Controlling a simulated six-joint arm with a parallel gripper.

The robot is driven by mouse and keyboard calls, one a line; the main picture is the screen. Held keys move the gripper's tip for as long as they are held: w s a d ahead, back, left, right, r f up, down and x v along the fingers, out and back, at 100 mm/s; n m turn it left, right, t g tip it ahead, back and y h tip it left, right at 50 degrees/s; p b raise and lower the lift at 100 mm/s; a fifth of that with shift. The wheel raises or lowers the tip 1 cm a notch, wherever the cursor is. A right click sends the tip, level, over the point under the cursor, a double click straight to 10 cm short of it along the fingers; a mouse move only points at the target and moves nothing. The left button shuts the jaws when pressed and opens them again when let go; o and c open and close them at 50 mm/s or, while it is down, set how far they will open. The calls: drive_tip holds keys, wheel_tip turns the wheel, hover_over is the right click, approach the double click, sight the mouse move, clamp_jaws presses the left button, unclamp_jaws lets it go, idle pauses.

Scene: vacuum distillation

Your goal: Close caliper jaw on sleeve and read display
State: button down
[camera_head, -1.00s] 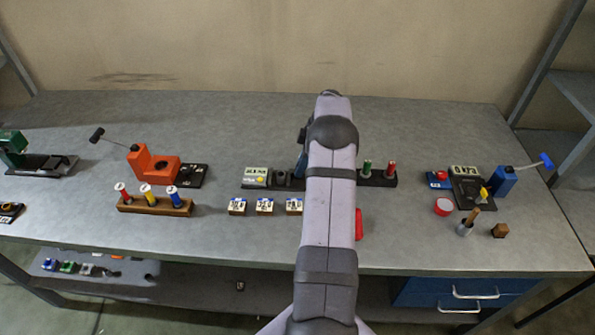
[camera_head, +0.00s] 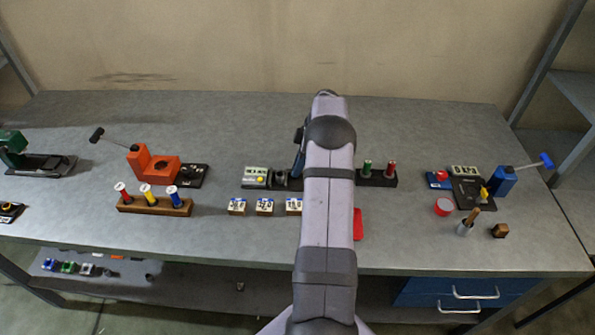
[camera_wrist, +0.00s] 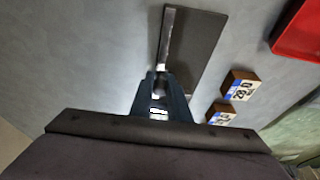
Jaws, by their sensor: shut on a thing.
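The caliper's pale display (camera_head: 256,171) stands at mid-table with a yellow button below it; its digits are too small to read surely. A dark jaw block (camera_head: 281,178) sits just right of it. In the wrist view my gripper (camera_wrist: 160,98) is shut at the near end of the caliper's silver beam (camera_wrist: 167,45), on what looks like the sliding jaw. The caliper's dark base (camera_wrist: 200,50) lies beside the beam. I cannot make out a sleeve between the jaws.
A black rack (camera_head: 378,179) with green and red spools stands to the right of my arm. Number blocks (camera_head: 264,205) lie in front of the display; they also show in the wrist view (camera_wrist: 239,85). A red tray (camera_wrist: 300,35) lies nearby. A wooden spool rack (camera_head: 153,206) stands left.

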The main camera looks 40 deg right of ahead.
drive_tip(key=shift+w+a, duration=0.65)
idle(0.8)
drive_tip(key=c, duration=1.7)
unclamp_jaws()
drive_tip(key=shift+d, duration=0.1)
drive_tip(key=shift+r, duration=0.15)
drive_tip(key=shift+r+p, duration=1.85)
drive_tip(key=shift+r, duration=1.55)
